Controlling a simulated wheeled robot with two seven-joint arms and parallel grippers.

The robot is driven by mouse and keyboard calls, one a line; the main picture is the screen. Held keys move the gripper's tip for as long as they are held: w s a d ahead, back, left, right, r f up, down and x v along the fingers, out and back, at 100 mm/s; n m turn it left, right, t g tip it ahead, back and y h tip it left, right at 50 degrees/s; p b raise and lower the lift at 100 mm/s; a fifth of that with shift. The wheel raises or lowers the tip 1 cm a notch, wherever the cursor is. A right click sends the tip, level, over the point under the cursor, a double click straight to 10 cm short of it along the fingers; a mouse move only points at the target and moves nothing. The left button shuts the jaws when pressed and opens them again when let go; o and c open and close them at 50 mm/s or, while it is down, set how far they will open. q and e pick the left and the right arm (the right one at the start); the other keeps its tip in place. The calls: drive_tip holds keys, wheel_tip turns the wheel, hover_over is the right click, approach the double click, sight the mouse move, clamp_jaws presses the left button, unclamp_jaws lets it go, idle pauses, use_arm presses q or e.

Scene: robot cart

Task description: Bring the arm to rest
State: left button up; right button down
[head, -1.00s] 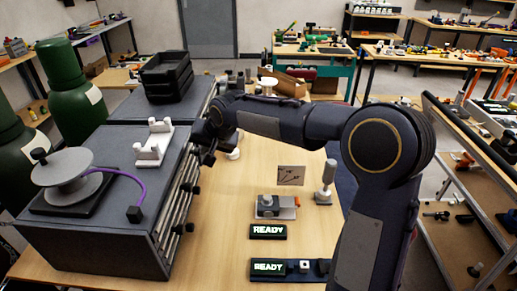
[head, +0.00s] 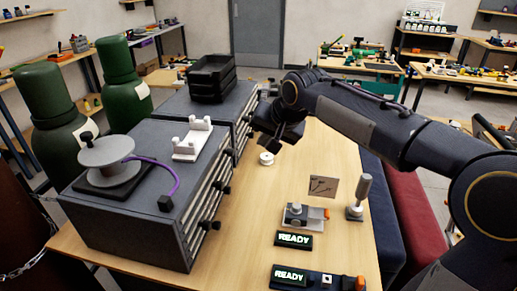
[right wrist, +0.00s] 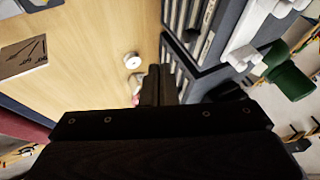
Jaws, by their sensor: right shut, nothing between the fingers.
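My right arm comes in from the right in the head view and reaches over the wooden table. My right gripper (head: 284,143) hangs above the table, just right of the grey drawer cabinets (head: 150,150). In the right wrist view my right gripper's fingers (right wrist: 160,84) are together with nothing between them. A small white round part (head: 266,158) lies on the table below the gripper; it also shows in the right wrist view (right wrist: 132,61). My left gripper is in neither view.
A cable spool (head: 107,155) and a white bracket (head: 192,140) stand on the near cabinet, black trays (head: 212,78) on the far one. READY displays (head: 293,240), a fixture (head: 304,215) and an upright grey-handled tool (head: 358,195) occupy the table's right side. The table's middle is mostly clear.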

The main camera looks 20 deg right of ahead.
drive_tip(key=shift+v, duration=0.75)
drive_tip(key=s+f+n, duration=0.1)
drive_tip(key=s+f, duration=0.4)
drive_tip(key=s, duration=0.4)
drive_tip(key=s+f+n+g+y, duration=0.1)
drive_tip(key=s+f, duration=0.4)
drive_tip(key=s, duration=0.5)
drive_tip(key=s+a+f+n+y, duration=0.1)
drive_tip(key=s+f, duration=0.4)
drive_tip(key=s, duration=0.5)
drive_tip(key=shift+s+n, duration=0.2)
drive_tip(key=shift+n, duration=0.5)
drive_tip(key=shift+f, duration=0.1)
